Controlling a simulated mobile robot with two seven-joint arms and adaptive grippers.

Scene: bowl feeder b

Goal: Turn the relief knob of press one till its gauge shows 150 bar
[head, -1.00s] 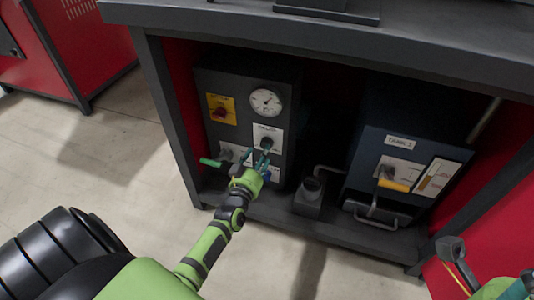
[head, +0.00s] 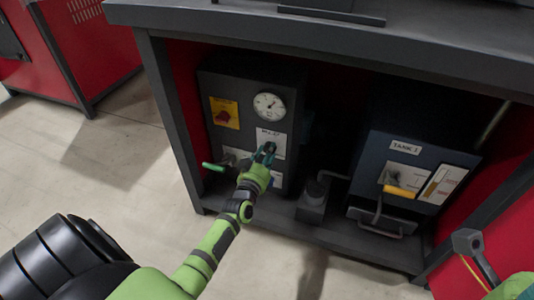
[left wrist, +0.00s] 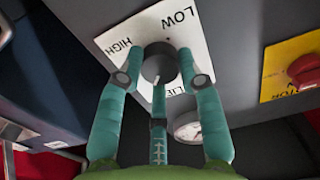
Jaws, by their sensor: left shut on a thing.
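The relief knob (left wrist: 158,66) is a dark round knob on a white plate marked LOW and HIGH in the left wrist view. My left gripper (head: 266,150) is at this knob on the dark panel in the head view. In the left wrist view its teal fingers (left wrist: 158,72) are shut on the knob from both sides. In the head view the fingers hide most of the knob. The white round gauge (head: 269,106) sits above the knob; its reading is too small to tell. The gauge also shows in the left wrist view (left wrist: 187,128). Only part of my right gripper (head: 522,290) shows at the lower right corner.
A red switch on a yellow plate (head: 224,112) is left of the gauge. A green-handled valve (head: 214,167) sticks out lower left. A tank unit (head: 428,156) with a yellow handle (head: 399,191) stands at right. The bench top (head: 330,35) overhangs the panel.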

